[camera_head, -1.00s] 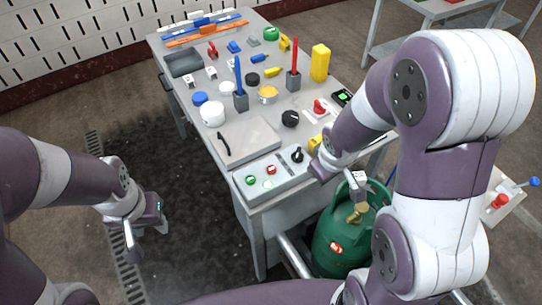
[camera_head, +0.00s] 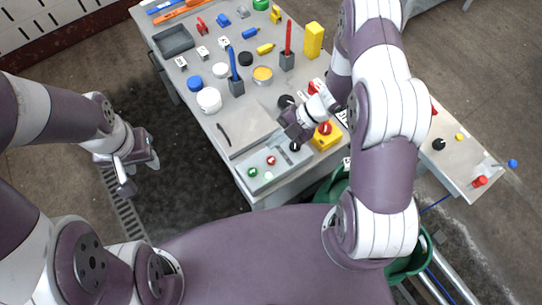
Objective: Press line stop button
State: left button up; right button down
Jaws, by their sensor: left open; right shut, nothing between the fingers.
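A yellow box with a red mushroom button (camera_head: 325,128) stands at the table's right front edge. A grey control panel (camera_head: 270,178) beside it on the left carries a red button (camera_head: 271,160), a green button (camera_head: 252,172) and a black knob (camera_head: 295,146). No label is legible, so I cannot tell which red button is the line stop. My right gripper (camera_head: 290,130) is shut and empty, above the table just left of the yellow box and near the black knob, apart from both red buttons as far as I see. My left gripper (camera_head: 138,173) is open and empty, off the table's left side.
The grey table (camera_head: 190,98) holds a flat plate (camera_head: 242,128), a white pot (camera_head: 209,100), a blue marker in a holder (camera_head: 236,84), a yellow block (camera_head: 314,40) and other small items. A side table (camera_head: 462,165) with knobs stands right.

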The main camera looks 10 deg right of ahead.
aim_at(274, 159)
jog(key=f+b, duration=0.3)
jog(key=f, duration=0.1)
jog(key=f+b, duration=0.4)
jog(key=shift+w+f, duration=0.2)
jog(key=shift+f, duration=0.1)
jog(key=shift+f+b, duration=0.15)
jog(key=shift+b, duration=0.2)
pick_arm(q)
notch_tip(274, 159, down, 8)
jog(key=shift+w+r, duration=0.15)
jog(key=shift+w, duration=0.05)
dwell(0.8)
jog(key=shift+f, duration=0.25)
pick_arm(e)
jog(key=shift+f, duration=0.4)
